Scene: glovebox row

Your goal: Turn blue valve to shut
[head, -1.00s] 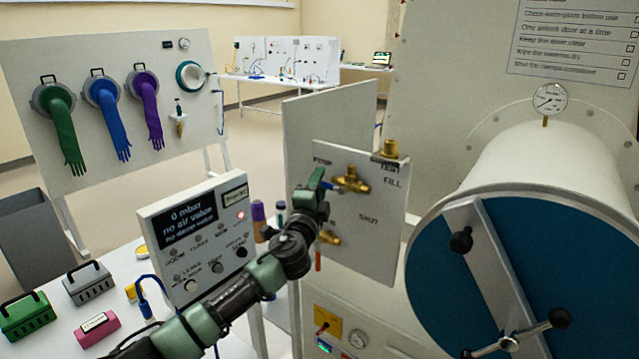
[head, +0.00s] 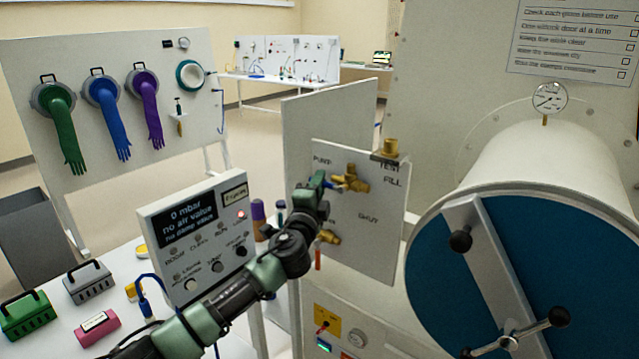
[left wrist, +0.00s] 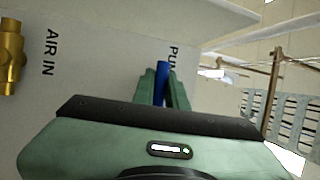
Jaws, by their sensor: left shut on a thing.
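The blue valve is a brass body (head: 352,178) on the white valve panel, with a blue lever (head: 333,185) pointing left. My left gripper (head: 318,184) is at the lever from the left side, shut on it. In the left wrist view the blue lever (left wrist: 162,82) sits between the two green fingers (left wrist: 163,88), close to the panel. The fingers hide much of the lever and part of the panel lettering. The word SHUT stands on the panel below and right of the valve. My right gripper is not in view.
A second brass valve (head: 328,237) with a red lever (head: 318,260) is just below my gripper. A display box (head: 196,238) stands left of my arm. A large blue round door (head: 580,270) with a handle bar is at the right.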

